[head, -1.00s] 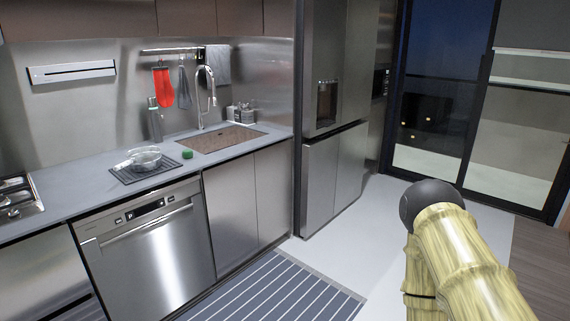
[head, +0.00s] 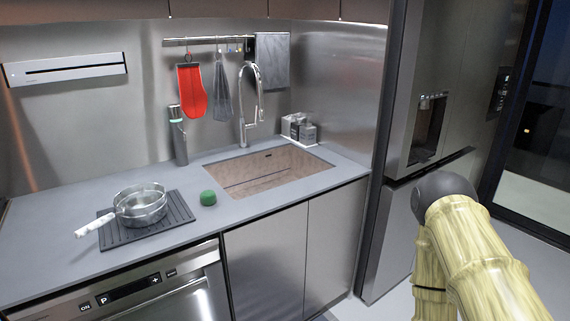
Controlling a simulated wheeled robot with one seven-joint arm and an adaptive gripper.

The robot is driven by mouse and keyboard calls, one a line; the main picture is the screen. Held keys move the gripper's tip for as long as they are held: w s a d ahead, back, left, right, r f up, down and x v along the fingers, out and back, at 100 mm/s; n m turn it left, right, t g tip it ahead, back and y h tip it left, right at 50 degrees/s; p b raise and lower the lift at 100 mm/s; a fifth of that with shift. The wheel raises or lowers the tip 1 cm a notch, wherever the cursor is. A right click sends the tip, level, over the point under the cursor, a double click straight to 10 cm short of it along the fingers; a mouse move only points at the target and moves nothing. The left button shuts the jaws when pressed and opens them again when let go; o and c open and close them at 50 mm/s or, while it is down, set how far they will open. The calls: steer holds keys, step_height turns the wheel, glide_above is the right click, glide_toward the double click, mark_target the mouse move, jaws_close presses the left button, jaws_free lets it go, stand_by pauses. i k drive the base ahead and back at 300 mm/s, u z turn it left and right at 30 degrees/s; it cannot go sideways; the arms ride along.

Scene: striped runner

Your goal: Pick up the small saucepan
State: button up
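The small saucepan (head: 141,207) is a shiny steel pan with a pale handle (head: 95,224) that points to the left and toward the front of the counter. It sits on a dark ribbed drying mat (head: 178,208) on the grey counter, left of the sink. My arm shows at the lower right in the head view, well to the right of the saucepan and apart from it. My gripper is not in view.
A green sponge (head: 208,198) lies between the mat and the sink (head: 262,172). A tall faucet (head: 243,105) and a dark bottle (head: 178,138) stand behind. A dishwasher (head: 150,290) is below the counter. The fridge (head: 400,150) is at right. Counter left of the mat is clear.

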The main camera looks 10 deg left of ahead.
mark_target(124, 214)
steer(key=u, duration=0.15)
steer(key=i, duration=1.1)
steer(key=z, duration=1.75)
steer(key=k, duration=1.35)
steer(key=u, duration=1.8)
